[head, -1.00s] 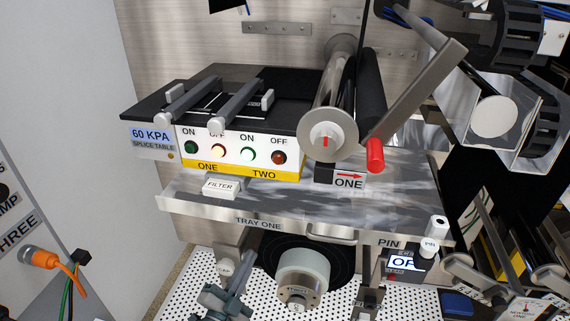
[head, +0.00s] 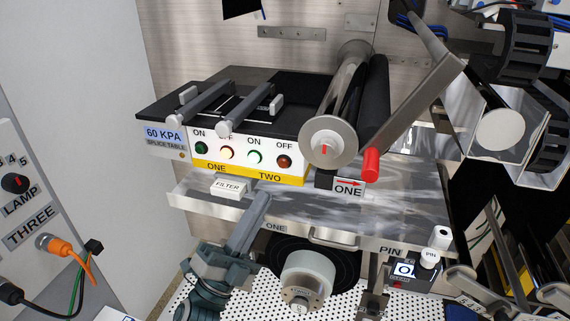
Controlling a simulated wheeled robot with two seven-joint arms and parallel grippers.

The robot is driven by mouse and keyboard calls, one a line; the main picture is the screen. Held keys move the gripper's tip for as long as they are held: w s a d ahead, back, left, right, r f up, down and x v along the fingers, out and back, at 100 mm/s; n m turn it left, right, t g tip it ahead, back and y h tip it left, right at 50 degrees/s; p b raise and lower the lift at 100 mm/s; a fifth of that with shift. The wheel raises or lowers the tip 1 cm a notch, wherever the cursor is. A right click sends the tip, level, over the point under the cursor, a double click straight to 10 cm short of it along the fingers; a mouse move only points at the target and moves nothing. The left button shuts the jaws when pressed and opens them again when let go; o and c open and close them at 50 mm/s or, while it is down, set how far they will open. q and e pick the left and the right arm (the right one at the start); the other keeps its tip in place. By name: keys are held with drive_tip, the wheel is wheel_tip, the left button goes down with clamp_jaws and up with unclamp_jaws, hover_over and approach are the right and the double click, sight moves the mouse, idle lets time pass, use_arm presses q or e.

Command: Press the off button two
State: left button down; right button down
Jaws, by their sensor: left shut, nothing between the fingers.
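The off button of pair two (head: 284,161) is a dark red, unlit round button at the right end of the white panel on the splice table box. The yellow strip (head: 270,178) below reads TWO. To its left, the on button two (head: 254,157) glows pale green. The off button one (head: 227,153) glows warm white, and the on button one (head: 201,149) is dark green. My left gripper (head: 262,198) is shut and empty, its fingers pointing up, in front of the tray below the panel. In the picture its tips are below and left of off button two. My right gripper is not in view.
The tray (head: 400,215) juts out below the panel, with a FILTER block (head: 228,187) on its left. A metal roller (head: 328,140) and a red-handled lever (head: 371,165) stand right of the buttons. A round spool (head: 307,275) sits below the tray.

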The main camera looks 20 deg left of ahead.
use_arm(q)
drive_tip(key=shift+w, duration=0.15)
drive_tip(key=w, duration=0.8)
drive_tip(key=shift+w+d+b, duration=0.15)
drive_tip(key=shift+w+b, duration=0.15)
drive_tip(key=shift+b, duration=0.15)
drive_tip(key=shift+w, duration=0.95)
idle(3.1)
drive_tip(key=shift+s, duration=0.95)
drive_tip(key=shift+s, duration=0.15)
drive_tip(key=shift+s, duration=2.4)
